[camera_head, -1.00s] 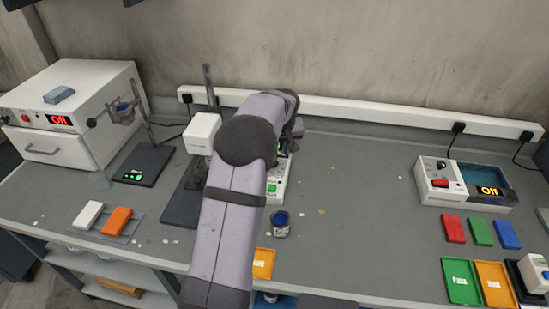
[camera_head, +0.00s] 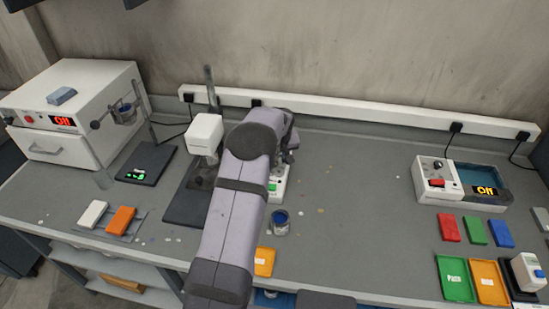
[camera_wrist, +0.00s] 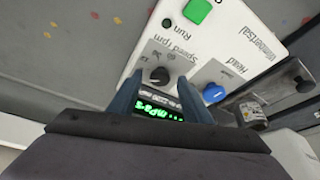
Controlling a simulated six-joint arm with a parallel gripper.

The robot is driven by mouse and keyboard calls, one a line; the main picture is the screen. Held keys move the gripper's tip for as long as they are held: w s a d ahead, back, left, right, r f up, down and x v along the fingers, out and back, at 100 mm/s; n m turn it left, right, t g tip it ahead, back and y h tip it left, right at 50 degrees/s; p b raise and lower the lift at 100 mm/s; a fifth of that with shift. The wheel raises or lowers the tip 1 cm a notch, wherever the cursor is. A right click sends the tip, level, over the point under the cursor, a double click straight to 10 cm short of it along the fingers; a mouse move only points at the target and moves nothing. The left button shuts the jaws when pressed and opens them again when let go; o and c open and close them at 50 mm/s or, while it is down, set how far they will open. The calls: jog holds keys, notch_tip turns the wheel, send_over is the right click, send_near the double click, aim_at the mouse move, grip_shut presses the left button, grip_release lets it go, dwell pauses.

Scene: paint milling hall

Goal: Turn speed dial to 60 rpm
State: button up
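The speed dial (camera_wrist: 160,77) is a small black knob beside the "Speed rpm" label on a white control panel (camera_wrist: 228,68). My gripper (camera_wrist: 156,80) is open, with one dark finger on each side of the dial in the wrist view; I cannot tell whether they touch it. A lit green display (camera_wrist: 157,113) shows between the fingers, upside down and partly covered; its reading is unclear. A blue knob (camera_wrist: 213,92) under "Head" sits right of the fingers. In the head view my arm hides the dial; part of the white unit (camera_head: 280,183) shows beside it.
A green button (camera_wrist: 197,10) and Run light are on the same panel. Bench space further right is clear up to a white-and-blue bath (camera_head: 465,185).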

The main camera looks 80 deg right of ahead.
jog(key=c, duration=1)
jog(key=m, duration=0.1)
jog(key=m+g+b, duration=0.1)
jog(key=m, duration=0.2)
jog(key=shift+w+m+g+h, duration=0.3)
jog(key=shift+g, duration=0.1)
jog(key=m+g+b, duration=0.1)
jog(key=m+b, duration=0.1)
jog(key=m+g+b, duration=0.1)
jog(key=m+b, duration=0.1)
jog(key=m, duration=0.1)
jog(key=shift+w+d+f+m, duration=0.1)
jog(key=shift+w+d+m, duration=0.1)
jog(key=shift+m, duration=0.1)
jog(key=shift+m+g+y+b, duration=0.35)
jog(key=shift+m+y, duration=0.15)
jog(key=shift+m, duration=0.4)
jog(key=m, duration=0.1)
jog(key=m+p, duration=0.1)
jog(key=shift+w+r+m+g+y, duration=0.15)
jog(key=shift+r+m+g+y, duration=0.15)
jog(key=shift+g+y, duration=0.1)
jog(key=shift+d+m+y+p, duration=0.1)
jog(key=shift+m+y+p, duration=0.2)
jog(key=shift+m+p, duration=0.65)
jog(key=shift+f+m+y+p, duration=0.15)
jog(key=shift+m+y+p, duration=0.15)
jog(key=shift+m+p, duration=0.65)
